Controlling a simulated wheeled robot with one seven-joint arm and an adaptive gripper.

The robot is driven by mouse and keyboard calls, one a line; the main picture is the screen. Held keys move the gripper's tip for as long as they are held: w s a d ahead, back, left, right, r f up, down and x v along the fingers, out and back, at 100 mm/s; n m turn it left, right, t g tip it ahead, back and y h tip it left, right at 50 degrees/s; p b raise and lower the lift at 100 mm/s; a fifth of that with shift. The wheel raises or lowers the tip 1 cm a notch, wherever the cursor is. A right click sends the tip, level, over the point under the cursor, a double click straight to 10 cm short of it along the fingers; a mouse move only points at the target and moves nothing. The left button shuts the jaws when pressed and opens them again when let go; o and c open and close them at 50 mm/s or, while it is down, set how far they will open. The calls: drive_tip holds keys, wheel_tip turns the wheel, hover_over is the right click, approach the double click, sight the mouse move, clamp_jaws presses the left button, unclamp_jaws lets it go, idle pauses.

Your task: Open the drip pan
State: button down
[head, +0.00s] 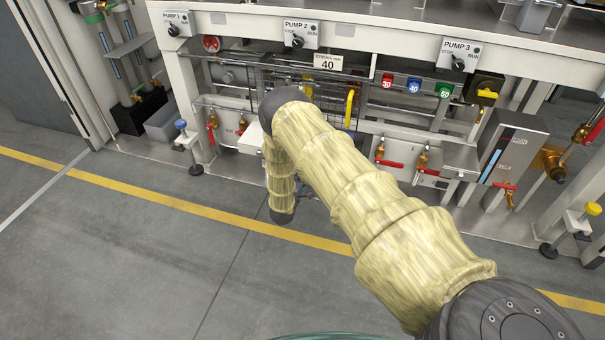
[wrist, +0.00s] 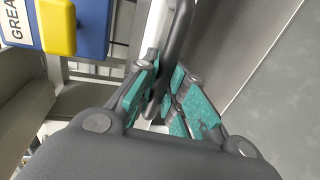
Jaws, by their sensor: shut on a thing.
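In the wrist view, my gripper (wrist: 166,76) has its teal-padded fingers closed around a dark grey bar handle (wrist: 178,35). The handle runs up from between the fingers to the top of the view. A pale strip (wrist: 146,28) shows just beside it; I cannot tell whether this is the drip pan's front. In the head view, my sleeved arm reaches down to the lower front of the pump skid and hides the gripper and the handle. The drip pan cannot be clearly made out, nor how far it stands out.
The skid carries pump switches (head: 297,36) and red-handled valves (head: 389,163). A blue box marked "GREA" (wrist: 88,30) with a yellow part (wrist: 57,27) is at upper left in the wrist view. The grey floor (head: 130,255) in front is clear, crossed by a yellow line (head: 160,198).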

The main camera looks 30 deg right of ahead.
drive_tip(key=f+p+v, duration=0.2)
drive_tip(key=p+v, duration=0.1)
drive_tip(key=v, duration=0.7)
drive_tip(key=f+p+v, duration=0.2)
drive_tip(key=p+v, duration=0.2)
drive_tip(key=v, duration=0.7)
drive_tip(key=shift+s+a+f, duration=0.2)
drive_tip(key=shift+s+a, duration=0.25)
drive_tip(key=shift+a, duration=0.15)
drive_tip(key=c, duration=1.5)
unclamp_jaws()
drive_tip(key=shift+o, duration=0.2)
drive_tip(key=v, duration=1.2)
drive_tip(key=shift+w, duration=0.1)
drive_tip(key=shift+d, duration=0.1)
